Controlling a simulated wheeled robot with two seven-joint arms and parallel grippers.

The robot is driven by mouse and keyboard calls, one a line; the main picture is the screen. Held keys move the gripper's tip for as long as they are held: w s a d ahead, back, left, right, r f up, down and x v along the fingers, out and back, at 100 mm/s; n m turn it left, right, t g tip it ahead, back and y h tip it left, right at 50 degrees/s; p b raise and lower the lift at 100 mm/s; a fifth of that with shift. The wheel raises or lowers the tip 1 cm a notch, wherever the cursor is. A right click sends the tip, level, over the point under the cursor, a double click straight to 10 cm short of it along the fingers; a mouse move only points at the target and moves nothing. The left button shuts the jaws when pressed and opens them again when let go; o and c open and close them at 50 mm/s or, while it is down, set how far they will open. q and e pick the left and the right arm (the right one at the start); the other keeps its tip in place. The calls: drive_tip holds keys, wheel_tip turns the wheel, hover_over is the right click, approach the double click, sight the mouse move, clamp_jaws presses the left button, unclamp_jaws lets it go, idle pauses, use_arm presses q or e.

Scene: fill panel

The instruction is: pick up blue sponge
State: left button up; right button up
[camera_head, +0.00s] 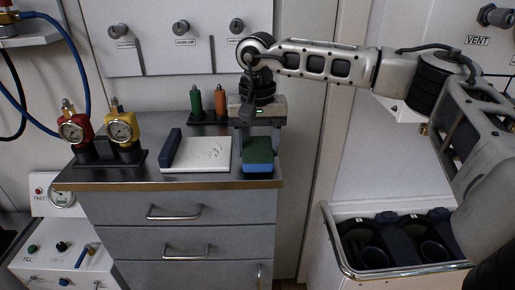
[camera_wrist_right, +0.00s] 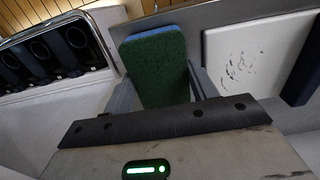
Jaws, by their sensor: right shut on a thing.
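The blue sponge (camera_head: 258,168) has a green scouring top. It is at the front right of the metal cabinet top, beside a white board. In the right wrist view, the sponge (camera_wrist_right: 155,68) stands out between the fingers with its green face toward the camera and a blue edge showing. My right gripper (camera_head: 259,147) reaches down from above and is shut on the sponge, one finger on each side. Whether the sponge touches the cabinet top is hard to tell. My left gripper is not in view.
The white board (camera_head: 203,155) with dark marks and a dark blue block (camera_head: 170,148) lie left of the sponge. Red (camera_head: 75,128) and yellow (camera_head: 122,127) gauge valves stand farther left. Green (camera_head: 196,103) and orange (camera_head: 221,103) bottles stand behind. A bin with dark holders (camera_head: 341,262) is at lower right.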

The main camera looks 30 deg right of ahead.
wheel_tip(320, 180, up, 3)
drive_tip(key=shift+a+f, duration=0.15)
drive_tip(key=s+a+r+b, duration=0.1)
drive_tip(key=s+a+r, duration=0.7)
drive_tip(key=s, duration=0.3)
drive_tip(key=shift+a+r, duration=0.35)
drive_tip(key=shift+r, duration=0.35)
drive_tip(key=shift+o, duration=0.2)
drive_tip(key=shift+w, duration=0.1)
